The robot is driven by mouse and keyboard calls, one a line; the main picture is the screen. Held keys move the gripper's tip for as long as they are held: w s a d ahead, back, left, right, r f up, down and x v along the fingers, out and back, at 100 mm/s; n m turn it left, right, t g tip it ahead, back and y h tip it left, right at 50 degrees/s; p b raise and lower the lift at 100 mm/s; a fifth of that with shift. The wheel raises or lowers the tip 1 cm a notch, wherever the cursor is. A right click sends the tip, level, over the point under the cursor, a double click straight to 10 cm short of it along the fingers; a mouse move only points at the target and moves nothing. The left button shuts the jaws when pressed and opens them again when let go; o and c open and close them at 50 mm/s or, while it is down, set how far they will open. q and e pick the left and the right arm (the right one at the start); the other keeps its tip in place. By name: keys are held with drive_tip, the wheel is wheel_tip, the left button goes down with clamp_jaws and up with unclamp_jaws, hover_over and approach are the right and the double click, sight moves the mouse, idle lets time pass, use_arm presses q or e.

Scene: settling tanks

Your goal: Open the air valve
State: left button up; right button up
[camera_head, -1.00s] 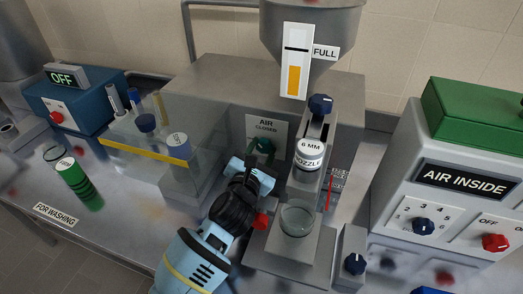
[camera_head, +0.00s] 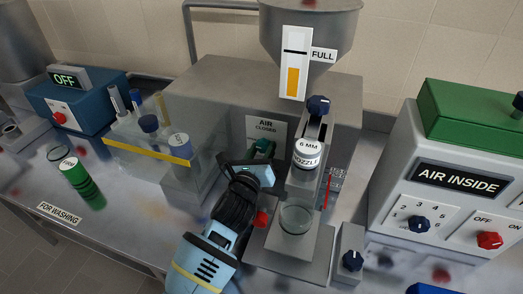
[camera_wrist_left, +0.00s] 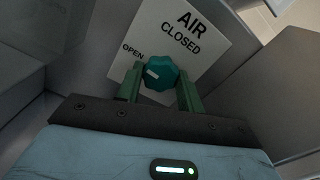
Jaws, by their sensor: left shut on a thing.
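The air valve is a teal knob (camera_wrist_left: 159,75) in front of a white plate (camera_wrist_left: 170,40) marked AIR, CLOSED and OPEN. In the left wrist view a pale mark on the knob points toward the left, near the word OPEN. My left gripper (camera_wrist_left: 160,88) is shut on the knob, with one green finger on each side of it. In the head view the gripper (camera_head: 262,150) reaches the plate (camera_head: 266,128), and its body covers most of the knob. My right gripper is not in view.
A nozzle cap marked 6 MM (camera_head: 307,153) and a glass beaker (camera_head: 296,218) stand just right of my left arm. A clear bin with a yellow strip (camera_head: 150,150) is at its left. A box reading AIR INSIDE (camera_head: 468,180) stands at the right.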

use_arm(q)
drive_tip(key=shift+n, duration=0.6)
drive_tip(key=o, duration=1)
drive_tip(key=shift+s, duration=0.1)
drive_tip(key=v, duration=0.7)
drive_tip(key=shift+s+a, duration=0.15)
drive_tip(key=shift+s, duration=0.15)
